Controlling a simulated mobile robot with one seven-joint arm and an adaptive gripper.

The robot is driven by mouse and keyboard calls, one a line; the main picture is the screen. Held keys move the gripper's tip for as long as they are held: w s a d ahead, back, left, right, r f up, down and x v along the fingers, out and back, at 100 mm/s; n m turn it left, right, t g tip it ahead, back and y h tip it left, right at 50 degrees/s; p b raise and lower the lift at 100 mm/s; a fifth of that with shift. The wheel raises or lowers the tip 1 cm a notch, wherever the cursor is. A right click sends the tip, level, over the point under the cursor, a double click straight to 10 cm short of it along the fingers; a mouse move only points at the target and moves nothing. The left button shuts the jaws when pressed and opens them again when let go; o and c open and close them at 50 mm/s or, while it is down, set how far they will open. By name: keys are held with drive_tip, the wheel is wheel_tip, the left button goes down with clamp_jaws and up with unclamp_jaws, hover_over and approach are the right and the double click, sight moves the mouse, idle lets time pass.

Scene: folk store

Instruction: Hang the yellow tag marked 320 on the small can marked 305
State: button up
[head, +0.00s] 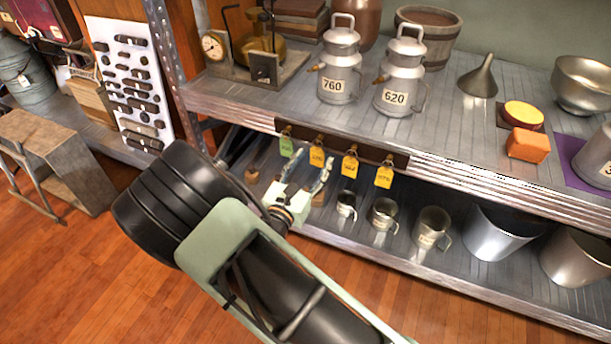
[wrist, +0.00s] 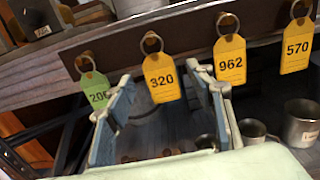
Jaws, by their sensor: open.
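The yellow tag marked 320 (wrist: 161,80) hangs by its ring from a peg on the dark rail, second from left; it also shows in the head view (head: 317,156). My gripper (wrist: 160,74) is open. In the wrist view its fingertips appear on either side of this tag, with no visible contact; the depth gap is unclear. My gripper also shows under the rail in the head view (head: 305,180). Small metal cans stand on the lower shelf: a left one (head: 346,204), a middle one (head: 384,214) and a right one (head: 432,228). I cannot read which is 305.
A green tag (wrist: 95,92) hangs left of 320; yellow tags 962 (wrist: 230,60) and 570 (wrist: 297,46) hang to its right. The upper shelf edge (head: 470,173) overhangs the cans. Large buckets (head: 500,232) stand right of the cans.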

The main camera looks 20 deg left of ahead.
drive_tip(key=shift+w, duration=0.45)
drive_tip(key=shift+c, duration=0.2)
drive_tip(key=c, duration=1.2)
drive_tip(key=shift+r, duration=0.1)
drive_tip(key=shift+r+p, duration=0.3)
drive_tip(key=shift+p, duration=0.25)
drive_tip(key=shift+s, duration=0.45)
drive_tip(key=shift+s, duration=0.4)
drive_tip(key=shift+s, duration=0.15)
drive_tip(key=shift+p, duration=0.3)
